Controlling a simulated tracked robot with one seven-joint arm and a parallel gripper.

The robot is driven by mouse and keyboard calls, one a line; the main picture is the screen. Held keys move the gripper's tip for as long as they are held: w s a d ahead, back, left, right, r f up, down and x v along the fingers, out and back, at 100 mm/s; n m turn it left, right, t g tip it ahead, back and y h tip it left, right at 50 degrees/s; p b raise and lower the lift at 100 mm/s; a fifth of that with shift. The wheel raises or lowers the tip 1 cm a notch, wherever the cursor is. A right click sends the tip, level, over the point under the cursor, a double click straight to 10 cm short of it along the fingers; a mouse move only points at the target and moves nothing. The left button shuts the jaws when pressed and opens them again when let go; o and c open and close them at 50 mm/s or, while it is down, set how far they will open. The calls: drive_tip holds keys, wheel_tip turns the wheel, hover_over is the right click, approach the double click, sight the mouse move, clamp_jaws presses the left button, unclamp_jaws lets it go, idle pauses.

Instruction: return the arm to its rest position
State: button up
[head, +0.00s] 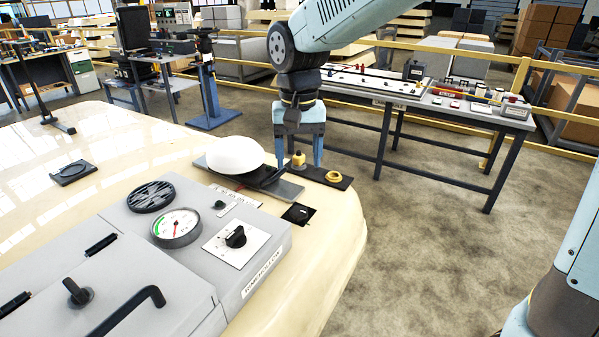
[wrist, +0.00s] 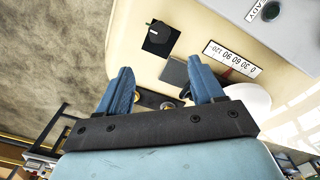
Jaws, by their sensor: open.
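My gripper (head: 299,162) hangs from my arm, pointing down, above the far right corner of the cream trolley top (head: 335,240). In the head view a small brass-coloured piece (head: 298,158) and a yellow ring (head: 333,176) sit on a dark strip (head: 342,184) close by the fingers. The gap between fingertips and strip is hard to judge. My arm reaches down from the top of the head view.
The grey console (head: 262,257) carries a gauge (head: 176,227) and a black knob (head: 235,237). A workbench (head: 430,105) and yellow rail (head: 519,75) stand behind. Open floor (head: 440,230) lies to the right.

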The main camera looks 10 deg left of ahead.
drive_tip(key=shift+r, duration=0.5)
drive_tip(key=s+d+r+m+t, duration=0.1)
drive_tip(key=d+r, duration=0.2)
drive_tip(key=d, duration=0.6)
drive_tip(key=s+d+r+t, duration=0.2)
drive_tip(key=d, duration=0.8)
drive_tip(key=s+d+m+t, duration=0.1)
drive_tip(key=s+d+t, duration=0.1)
drive_tip(key=s+d, duration=0.6)
drive_tip(key=d, duration=0.4)
drive_tip(key=shift+s+d+m+t, duration=0.15)
drive_tip(key=shift+d+m+t, duration=0.15)
drive_tip(key=shift+d, duration=0.1)
